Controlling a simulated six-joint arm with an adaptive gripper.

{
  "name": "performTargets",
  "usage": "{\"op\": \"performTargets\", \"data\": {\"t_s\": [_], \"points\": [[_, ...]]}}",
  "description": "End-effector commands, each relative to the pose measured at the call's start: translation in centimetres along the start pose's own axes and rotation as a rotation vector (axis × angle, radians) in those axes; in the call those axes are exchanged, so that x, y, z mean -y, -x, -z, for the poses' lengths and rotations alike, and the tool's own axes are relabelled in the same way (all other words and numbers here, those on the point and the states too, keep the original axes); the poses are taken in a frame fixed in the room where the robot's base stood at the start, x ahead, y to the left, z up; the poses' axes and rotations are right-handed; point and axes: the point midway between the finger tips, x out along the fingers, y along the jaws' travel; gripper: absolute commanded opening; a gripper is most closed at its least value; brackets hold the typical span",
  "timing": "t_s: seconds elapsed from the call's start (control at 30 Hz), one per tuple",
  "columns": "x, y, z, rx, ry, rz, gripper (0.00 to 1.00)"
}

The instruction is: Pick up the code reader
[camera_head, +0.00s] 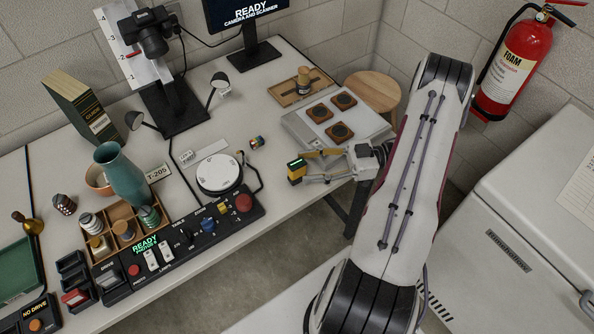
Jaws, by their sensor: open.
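A small yellow and black block with a green-lit face (296,171), which looks like the code reader, is near the front edge of the white table, right of the round white turntable. My gripper (311,167) reaches in from the right with its two fingers apart. The block is at the fingertips, at the open end of the jaws. I cannot tell whether the fingers touch it, or whether it rests on the table. The finger nearer the back partly overlaps the space beside it.
The turntable (218,173) and a small multicoloured cube (257,142) are to the left. A tray with three dark round pieces (365,133) is behind my gripper. A black control panel (190,238) lines the front edge. A teal vase (123,174) stands further left.

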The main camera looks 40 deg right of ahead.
Motion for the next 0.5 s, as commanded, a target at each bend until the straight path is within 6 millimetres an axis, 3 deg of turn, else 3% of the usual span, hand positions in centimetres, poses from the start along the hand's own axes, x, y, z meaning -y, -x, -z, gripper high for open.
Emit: {"op": "performTargets", "data": {"t_s": [0.2, 0.5], "points": [[0.0, -1.9, 0.0, 0.000, 0.001, 0.000, 0.46], [0.0, -2.1, 0.0, 0.000, 0.001, 0.000, 0.46]]}}
